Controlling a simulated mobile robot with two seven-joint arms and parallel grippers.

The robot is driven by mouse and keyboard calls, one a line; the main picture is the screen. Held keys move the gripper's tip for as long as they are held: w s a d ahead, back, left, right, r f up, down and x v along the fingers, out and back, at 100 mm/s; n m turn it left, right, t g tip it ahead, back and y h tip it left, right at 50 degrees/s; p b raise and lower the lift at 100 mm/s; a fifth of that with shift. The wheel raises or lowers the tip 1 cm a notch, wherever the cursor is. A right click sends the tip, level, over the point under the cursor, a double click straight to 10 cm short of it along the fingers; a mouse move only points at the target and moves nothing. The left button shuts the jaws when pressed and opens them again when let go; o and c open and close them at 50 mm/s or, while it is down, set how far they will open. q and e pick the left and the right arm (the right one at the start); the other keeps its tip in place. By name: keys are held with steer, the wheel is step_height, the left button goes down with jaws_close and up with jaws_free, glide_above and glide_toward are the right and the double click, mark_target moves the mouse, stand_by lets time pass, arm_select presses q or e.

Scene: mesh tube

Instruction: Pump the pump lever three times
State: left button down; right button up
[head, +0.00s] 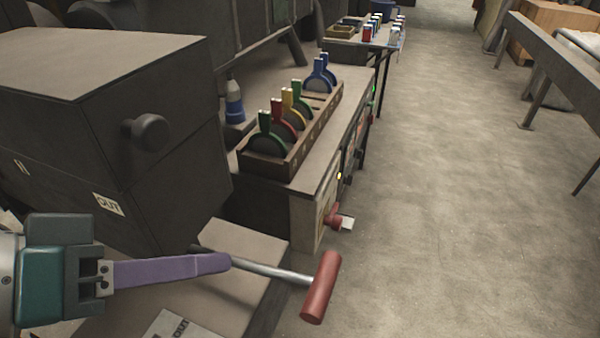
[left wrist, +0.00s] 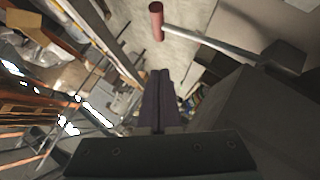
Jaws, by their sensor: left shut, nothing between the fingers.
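The pump lever is a metal rod with a red cylindrical handle (head: 321,287). In the head view it sticks out to the right from beside the dark box, over a low grey surface. The red handle also shows at the top of the left wrist view (left wrist: 156,21), with its rod running right. My left gripper (head: 228,262), with purple fingers, is shut and empty. In the head view its fingertips overlap the rod near its base; whether they touch it I cannot tell. The red handle is clear of the fingers. My right gripper is not in view.
A large dark box (head: 170,185) with a round knob stands behind my left gripper. A bench (head: 349,85) holds a wooden rack (head: 270,166) of coloured levers. A red valve-like part (head: 333,217) sticks out of the bench front. The floor (head: 450,220) to the right is open.

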mark_target(319, 270)
arm_select(q)
steer(key=x, duration=0.4)
steer(key=s+b+x, duration=0.1)
steer(key=x, duration=0.3)
steer(key=f+x, duration=0.1)
steer(key=x, duration=0.3)
steer(key=shift+s+d+f+b, duration=0.1)
steer(key=shift+s+f+b, duration=0.1)
steer(key=shift+b, duration=0.2)
steer(key=shift+s+d+f, duration=0.1)
steer(key=shift+d+f, duration=0.2)
steer(key=shift+f, duration=0.1)
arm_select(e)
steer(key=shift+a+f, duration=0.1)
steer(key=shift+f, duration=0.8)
